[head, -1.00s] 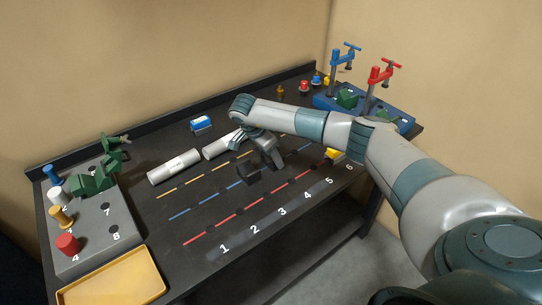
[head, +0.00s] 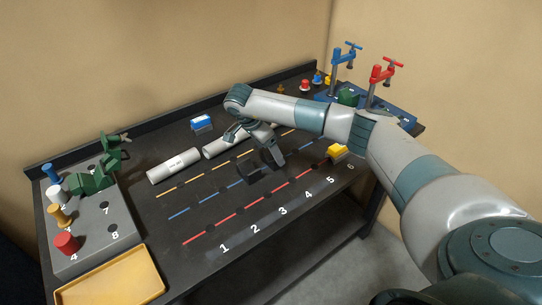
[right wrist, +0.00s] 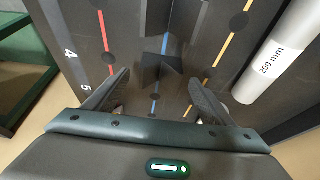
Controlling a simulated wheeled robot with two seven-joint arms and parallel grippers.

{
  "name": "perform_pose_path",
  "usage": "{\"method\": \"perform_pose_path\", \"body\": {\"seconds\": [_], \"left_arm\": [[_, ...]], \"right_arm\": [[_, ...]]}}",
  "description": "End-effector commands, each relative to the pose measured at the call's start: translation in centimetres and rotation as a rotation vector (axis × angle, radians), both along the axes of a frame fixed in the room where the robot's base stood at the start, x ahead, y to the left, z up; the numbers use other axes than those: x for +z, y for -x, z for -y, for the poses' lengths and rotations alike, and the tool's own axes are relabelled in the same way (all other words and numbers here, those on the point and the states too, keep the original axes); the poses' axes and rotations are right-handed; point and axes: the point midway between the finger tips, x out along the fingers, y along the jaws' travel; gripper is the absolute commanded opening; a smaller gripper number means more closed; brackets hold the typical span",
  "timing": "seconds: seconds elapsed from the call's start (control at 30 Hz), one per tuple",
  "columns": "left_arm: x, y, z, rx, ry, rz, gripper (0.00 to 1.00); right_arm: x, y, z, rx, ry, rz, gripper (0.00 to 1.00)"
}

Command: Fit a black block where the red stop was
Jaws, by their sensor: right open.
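A black block (right wrist: 160,68) with slanted plates stands on the blue line of the table, beyond my fingertips in the right wrist view. My right gripper (right wrist: 158,84) is open, with one finger on each side of the view and nothing visible between them. In the head view the right gripper (head: 264,168) hangs over the middle of the lined area, and the block there merges with the dark fingers and table. The red stop (head: 67,243) stands in the grey holder (head: 90,255) at the left, by number 4. My left gripper is not in view.
Silver rods (head: 173,166) lie behind the lines. A yellow block (head: 338,151) stands near number 5. Blue and red clamps (head: 378,80) rise at the right. A yellow tray (head: 110,281) lies front left.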

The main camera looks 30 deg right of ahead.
Motion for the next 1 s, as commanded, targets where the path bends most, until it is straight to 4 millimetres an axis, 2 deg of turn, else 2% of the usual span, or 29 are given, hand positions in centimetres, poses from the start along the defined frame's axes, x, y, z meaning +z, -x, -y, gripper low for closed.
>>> {"method": "perform_pose_path", "body": {"seconds": [0.43, 0.6, 0.8, 1.0], "left_arm": [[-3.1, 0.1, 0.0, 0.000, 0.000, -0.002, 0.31], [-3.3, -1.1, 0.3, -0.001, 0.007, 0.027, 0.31], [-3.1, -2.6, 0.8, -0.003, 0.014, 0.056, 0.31], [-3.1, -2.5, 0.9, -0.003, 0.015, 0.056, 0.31]], "right_arm": [[8.1, 0.1, -3.5, 0.001, 0.000, 0.005, 0.76], [11.0, 0.2, -4.5, 0.002, 0.001, 0.004, 0.76], [12.6, 0.3, -5.2, 0.001, 0.000, 0.002, 0.76], [13.0, 0.4, -5.4, 0.000, 0.000, 0.000, 0.76]]}}
